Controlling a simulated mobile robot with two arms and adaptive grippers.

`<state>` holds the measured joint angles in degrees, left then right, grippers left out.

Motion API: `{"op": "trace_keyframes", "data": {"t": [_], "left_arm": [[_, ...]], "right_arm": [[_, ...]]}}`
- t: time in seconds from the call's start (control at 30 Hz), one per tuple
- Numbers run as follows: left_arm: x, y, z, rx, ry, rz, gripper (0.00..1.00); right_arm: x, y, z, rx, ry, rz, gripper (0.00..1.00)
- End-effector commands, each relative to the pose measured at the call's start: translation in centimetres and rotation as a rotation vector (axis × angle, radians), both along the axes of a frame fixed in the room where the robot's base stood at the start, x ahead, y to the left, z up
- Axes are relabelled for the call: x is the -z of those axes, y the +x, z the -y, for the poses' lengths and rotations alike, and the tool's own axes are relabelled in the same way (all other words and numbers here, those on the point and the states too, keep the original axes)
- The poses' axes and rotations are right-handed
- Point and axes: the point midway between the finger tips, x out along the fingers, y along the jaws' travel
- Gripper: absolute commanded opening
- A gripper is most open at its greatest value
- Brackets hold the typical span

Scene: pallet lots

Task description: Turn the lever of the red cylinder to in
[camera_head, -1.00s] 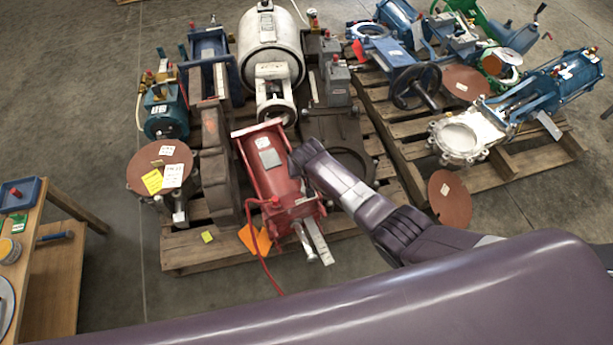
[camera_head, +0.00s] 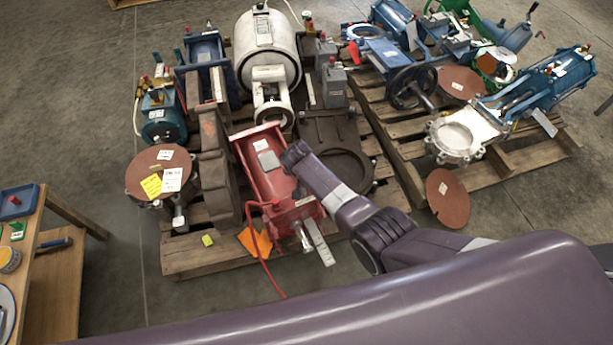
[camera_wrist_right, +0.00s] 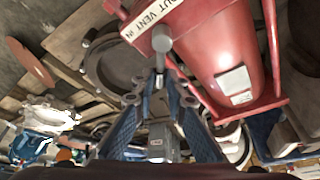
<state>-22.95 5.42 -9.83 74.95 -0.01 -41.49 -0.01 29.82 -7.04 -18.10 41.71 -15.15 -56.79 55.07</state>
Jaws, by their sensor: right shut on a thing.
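The red cylinder (camera_head: 266,172) lies on the left pallet, with a white label strip (camera_head: 318,243) at its near end. A short silver lever (camera_head: 306,240) sticks out beside the strip. In the right wrist view the cylinder (camera_wrist_right: 222,55) fills the upper right, and the strip (camera_wrist_right: 150,18) reads "OUT VENT IN". The grey lever (camera_wrist_right: 162,46) hangs by the strip. My right gripper (camera_wrist_right: 160,78) has its blue fingers closed together around the lever's end. In the head view that gripper is not seen; my dark arm reaches beside the cylinder. My left gripper is not in view.
A red hose (camera_head: 262,262) curves down in front of the cylinder. A brown casting (camera_head: 216,165) stands close to its left, and a white tank (camera_head: 268,55) stands behind. A second pallet (camera_head: 520,160) with blue valves is at right. A wooden table (camera_head: 40,250) is at left.

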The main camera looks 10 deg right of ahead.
Motion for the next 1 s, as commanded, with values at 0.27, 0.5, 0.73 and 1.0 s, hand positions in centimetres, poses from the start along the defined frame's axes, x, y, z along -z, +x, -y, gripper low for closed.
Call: {"op": "trace_keyframes", "data": {"t": [0.27, 0.5, 0.73, 1.0], "left_arm": [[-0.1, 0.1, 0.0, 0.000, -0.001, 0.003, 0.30], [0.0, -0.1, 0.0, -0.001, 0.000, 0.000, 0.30], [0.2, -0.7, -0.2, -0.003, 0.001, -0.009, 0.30], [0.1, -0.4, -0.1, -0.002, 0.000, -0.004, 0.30]], "right_arm": [[0.1, -0.1, 0.1, 0.003, -0.001, -0.003, 0.15], [0.1, -0.1, 0.1, 0.002, -0.001, -0.002, 0.30], [-0.1, 0.0, 0.0, 0.000, 0.000, 0.000, 0.30], [-1.9, -0.7, -0.4, 0.000, 0.000, 0.001, 0.30]]}}
